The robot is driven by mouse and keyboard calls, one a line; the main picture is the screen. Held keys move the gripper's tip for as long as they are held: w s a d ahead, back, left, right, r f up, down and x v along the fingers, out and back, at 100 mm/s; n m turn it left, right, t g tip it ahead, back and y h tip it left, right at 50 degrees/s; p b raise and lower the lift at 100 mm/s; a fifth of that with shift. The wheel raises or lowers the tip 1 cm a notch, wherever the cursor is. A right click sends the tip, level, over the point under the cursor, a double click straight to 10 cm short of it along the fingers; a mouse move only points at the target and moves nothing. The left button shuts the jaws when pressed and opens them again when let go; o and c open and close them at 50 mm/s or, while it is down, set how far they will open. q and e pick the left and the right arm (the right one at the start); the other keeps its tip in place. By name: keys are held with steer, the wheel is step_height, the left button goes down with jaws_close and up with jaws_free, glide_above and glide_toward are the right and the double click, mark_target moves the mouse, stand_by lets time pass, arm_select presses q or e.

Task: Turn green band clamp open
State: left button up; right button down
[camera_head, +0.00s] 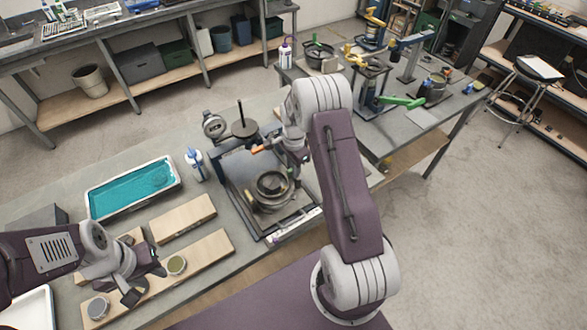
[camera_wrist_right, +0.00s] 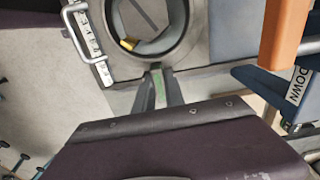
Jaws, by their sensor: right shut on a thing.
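A round dark ring-shaped vessel (camera_head: 271,190) sits on a square machine base in the head view; its opening (camera_wrist_right: 150,22) is at the top of the wrist view. My right gripper (camera_wrist_right: 157,78) is beside this ring, its fingers close together with a narrow green strip (camera_wrist_right: 159,88), apparently the green band clamp's handle, between them. Most of the clamp is hidden by the fingers. In the head view my right gripper (camera_head: 296,158) is partly hidden by its own arm. My left gripper (camera_head: 146,280) is empty, its fingers apart, over the front left of the table.
An orange handle (camera_head: 262,148) is close to my right gripper; it also shows in the wrist view (camera_wrist_right: 284,30), near a DOWN label (camera_wrist_right: 297,86). A teal tray (camera_head: 133,187) and wooden boards (camera_head: 183,219) lie left. A green lever (camera_head: 403,101) is on the farther table.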

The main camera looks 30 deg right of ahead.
steer(key=n, duration=0.4)
steer(key=shift+d, duration=0.1)
steer(key=n, duration=0.4)
steer(key=shift+n, duration=0.3)
steer(key=n, duration=0.4)
steer(key=shift+d+r+n, duration=0.1)
steer(key=shift+n, duration=2.4)
